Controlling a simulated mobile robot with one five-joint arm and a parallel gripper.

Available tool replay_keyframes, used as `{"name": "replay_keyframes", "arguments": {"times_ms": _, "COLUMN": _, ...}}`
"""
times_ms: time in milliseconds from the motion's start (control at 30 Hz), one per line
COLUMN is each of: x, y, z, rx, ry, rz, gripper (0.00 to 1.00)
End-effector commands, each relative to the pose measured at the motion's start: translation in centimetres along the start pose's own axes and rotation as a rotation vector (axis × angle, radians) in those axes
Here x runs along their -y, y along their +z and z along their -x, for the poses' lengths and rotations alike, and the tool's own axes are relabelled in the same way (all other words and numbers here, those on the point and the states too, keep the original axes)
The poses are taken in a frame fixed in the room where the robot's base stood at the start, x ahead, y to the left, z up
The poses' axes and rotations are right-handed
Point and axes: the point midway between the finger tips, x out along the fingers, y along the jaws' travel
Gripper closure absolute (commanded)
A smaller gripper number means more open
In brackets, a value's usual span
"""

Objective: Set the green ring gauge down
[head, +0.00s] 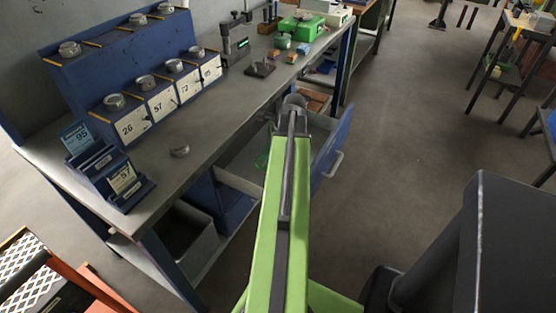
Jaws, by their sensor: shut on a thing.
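My green arm reaches forward from the bottom of the head view, and its grey end (293,104) is over the open drawer at the bench's front edge. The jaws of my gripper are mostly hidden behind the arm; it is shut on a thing.
The workbench (165,205) has a blue stepped rack (100,65) with several metal rings and numbered cards. A green case (301,28) stands at the back.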

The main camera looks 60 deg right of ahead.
Motion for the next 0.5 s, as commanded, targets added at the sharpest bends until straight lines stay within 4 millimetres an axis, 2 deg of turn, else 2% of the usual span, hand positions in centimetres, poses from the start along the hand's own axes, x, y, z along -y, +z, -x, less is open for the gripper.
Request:
{"name": "replay_keyframes", "arguments": {"times_ms": 300, "x": 0.0, "y": -2.4, "z": -5.8, "rx": 0.0, "ry": 0.0, "rz": 0.0, "gripper": 0.98}}
{"name": "replay_keyframes", "arguments": {"times_ms": 500, "x": 0.0, "y": -2.5, "z": -6.0, "rx": 0.0, "ry": 0.0, "rz": 0.0, "gripper": 0.98}}
